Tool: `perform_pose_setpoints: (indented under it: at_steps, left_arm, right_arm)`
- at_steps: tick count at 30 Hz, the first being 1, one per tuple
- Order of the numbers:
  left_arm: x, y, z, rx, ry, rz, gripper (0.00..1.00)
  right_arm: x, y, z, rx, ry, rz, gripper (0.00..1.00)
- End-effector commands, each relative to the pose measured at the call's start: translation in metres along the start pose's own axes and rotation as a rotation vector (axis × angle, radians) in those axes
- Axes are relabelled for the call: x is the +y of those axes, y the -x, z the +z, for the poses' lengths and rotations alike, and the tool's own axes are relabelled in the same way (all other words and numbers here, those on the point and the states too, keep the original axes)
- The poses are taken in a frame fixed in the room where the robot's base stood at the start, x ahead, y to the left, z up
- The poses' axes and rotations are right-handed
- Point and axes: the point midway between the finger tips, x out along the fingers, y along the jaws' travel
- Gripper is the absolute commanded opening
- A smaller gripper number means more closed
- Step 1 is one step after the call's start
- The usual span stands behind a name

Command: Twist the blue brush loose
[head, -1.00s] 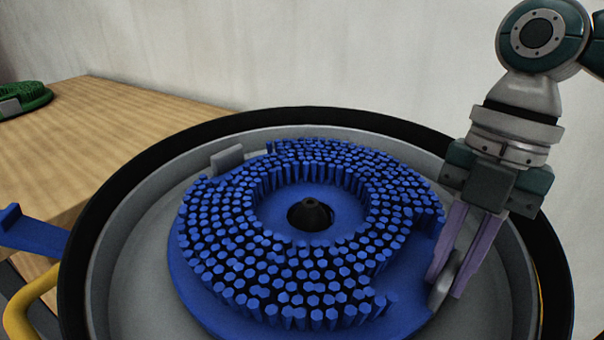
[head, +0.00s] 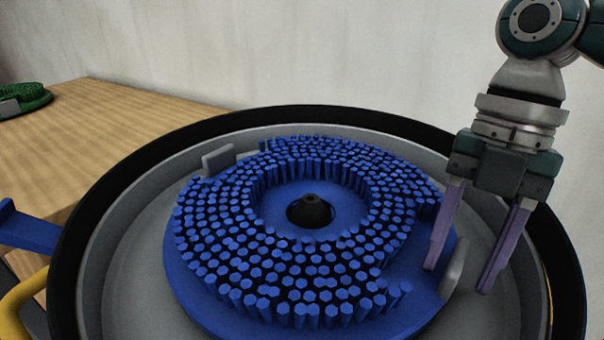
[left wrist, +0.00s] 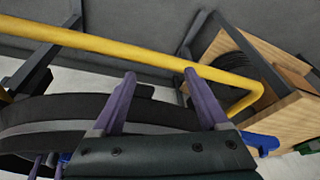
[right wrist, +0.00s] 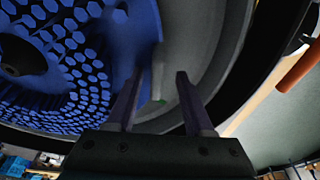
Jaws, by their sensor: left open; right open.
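The blue brush (head: 230,235) lies bristles up in the round grey tank, its ring of bristles around a black central cone (head: 310,211). One grey tab (head: 219,159) stands at its far left edge, another grey tab (head: 453,268) at its right edge. My right gripper (head: 457,279) is open, its purple fingers spread on either side of the right tab with gaps visible. The brush also shows in the right wrist view (right wrist: 85,60), left of the open fingers (right wrist: 160,73). My left gripper (left wrist: 160,74) is open and empty beside the tank's outside, out of the head view.
The tank's black rim (head: 130,150) surrounds the brush. A wooden table (head: 120,120) at left holds a green brush (head: 25,98). A yellow rail (left wrist: 90,42) runs past my left gripper. A blue lever (head: 28,228) sits left of the tank.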

Motion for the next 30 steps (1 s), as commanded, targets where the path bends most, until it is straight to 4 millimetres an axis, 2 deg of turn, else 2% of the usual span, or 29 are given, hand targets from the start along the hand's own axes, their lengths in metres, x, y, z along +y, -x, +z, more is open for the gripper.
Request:
perform_pose_setpoints:
  at_steps: [5, 12, 16, 21, 30]
  left_arm:
    - [-0.001, 0.003, -0.001, -0.001, -0.004, -0.003, 0.78]
    - [-0.003, 0.008, -0.002, -0.001, -0.01, -0.008, 0.78]
    - [-0.003, 0.009, -0.003, -0.001, -0.01, -0.008, 0.78]
    - [-0.003, 0.01, -0.003, -0.001, -0.01, -0.008, 0.78]
    - [-0.002, 0.011, -0.003, -0.001, -0.006, -0.005, 0.78]
  right_arm:
    - [0.002, 0.018, 0.0, -0.002, 0.002, 0.009, 0.52]
    - [0.003, 0.068, 0.0, -0.004, 0.003, 0.015, 0.52]
    - [0.003, 0.089, 0.0, -0.003, 0.005, 0.015, 0.52]
    - [0.002, 0.102, 0.0, -0.001, 0.005, 0.014, 0.52]
    - [0.002, 0.103, -0.001, -0.001, 0.006, 0.015, 0.52]
